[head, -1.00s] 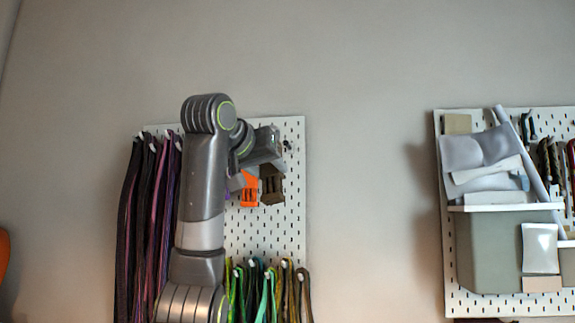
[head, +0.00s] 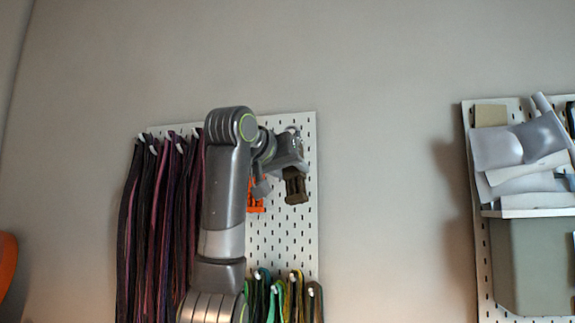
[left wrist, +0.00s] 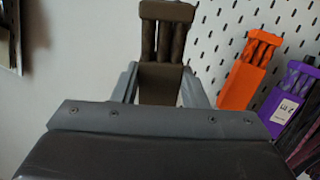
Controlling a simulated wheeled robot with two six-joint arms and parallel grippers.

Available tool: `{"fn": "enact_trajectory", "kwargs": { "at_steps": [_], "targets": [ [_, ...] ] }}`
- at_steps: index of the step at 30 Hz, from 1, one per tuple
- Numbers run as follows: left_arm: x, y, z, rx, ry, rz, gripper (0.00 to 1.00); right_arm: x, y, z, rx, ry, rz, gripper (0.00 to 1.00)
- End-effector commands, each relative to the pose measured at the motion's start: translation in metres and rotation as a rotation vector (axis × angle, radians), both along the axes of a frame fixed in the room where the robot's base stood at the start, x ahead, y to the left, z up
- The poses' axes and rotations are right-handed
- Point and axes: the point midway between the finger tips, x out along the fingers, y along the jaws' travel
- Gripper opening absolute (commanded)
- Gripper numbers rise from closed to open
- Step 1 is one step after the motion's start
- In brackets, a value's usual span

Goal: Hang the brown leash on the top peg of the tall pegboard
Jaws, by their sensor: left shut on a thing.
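The brown leash (head: 295,187) hangs below my left gripper (head: 289,163), in front of the upper right part of the white pegboard (head: 285,235). In the left wrist view the brown leash (left wrist: 163,45) shows as a braided piece with solid ends, between the fingers of my left gripper (left wrist: 165,85). The gripper is shut on it. My gripper and forearm hide part of the board, and I cannot make out the top peg clearly. My right gripper is not in view.
An orange leash (left wrist: 250,70) hangs beside a purple one (left wrist: 287,100). Dark purple straps (head: 155,230) hang at the board's left, and green and yellow straps (head: 275,300) at its bottom. A second pegboard (head: 483,280) stands at the right, with bare wall between.

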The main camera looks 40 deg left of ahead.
Motion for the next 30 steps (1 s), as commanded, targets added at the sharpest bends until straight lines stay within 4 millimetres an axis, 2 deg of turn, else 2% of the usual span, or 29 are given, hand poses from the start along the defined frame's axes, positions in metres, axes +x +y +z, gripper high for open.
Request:
{"fn": "enact_trajectory", "kwargs": {
  "at_steps": [3, 7, 30],
  "targets": [
    [0.006, 0.004, 0.000, 0.000, 0.000, 0.001, 0.13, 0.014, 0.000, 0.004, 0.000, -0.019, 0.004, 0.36],
    [0.013, 0.008, -0.001, 0.000, 0.000, 0.001, 0.13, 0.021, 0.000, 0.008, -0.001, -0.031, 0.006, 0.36],
    [0.053, 0.030, -0.003, 0.000, 0.000, 0.000, 0.13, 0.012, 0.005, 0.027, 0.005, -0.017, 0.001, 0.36]
  ]
}}
